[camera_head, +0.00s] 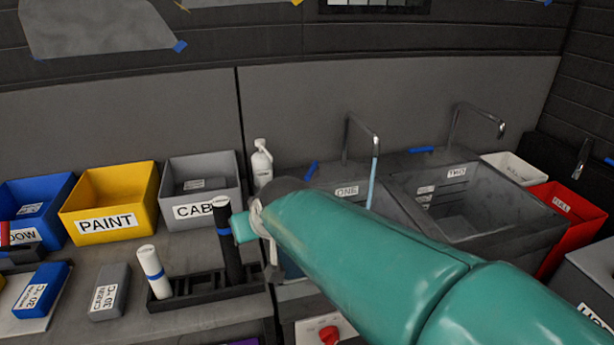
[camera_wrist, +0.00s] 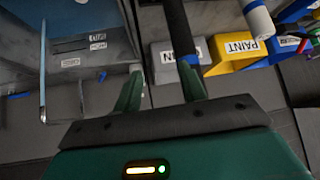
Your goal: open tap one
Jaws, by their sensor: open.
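Sink one (camera_head: 348,191), a grey basin labelled ONE, stands at the back, partly hidden by my arm. Its thin metal tap (camera_head: 362,127) arches over it. A pale blue stream (camera_head: 374,182) hangs from the spout, and a similar streak shows in the wrist view (camera_wrist: 43,75). A blue lever (camera_head: 311,170) sits left of the tap. My gripper (camera_wrist: 161,86) is open and empty, its green fingers apart. In the head view it is left of and in front of sink one, away from the lever, beside a black roll (camera_head: 230,245).
Sink two (camera_head: 470,205) adjoins on the right with its own tap (camera_head: 478,110) and blue lever (camera_head: 420,150). A white bottle (camera_head: 262,165) stands left of the lever. Grey (camera_head: 200,165) and yellow PAINT (camera_head: 108,190) bins line the left counter. A red bin (camera_head: 565,215) is far right.

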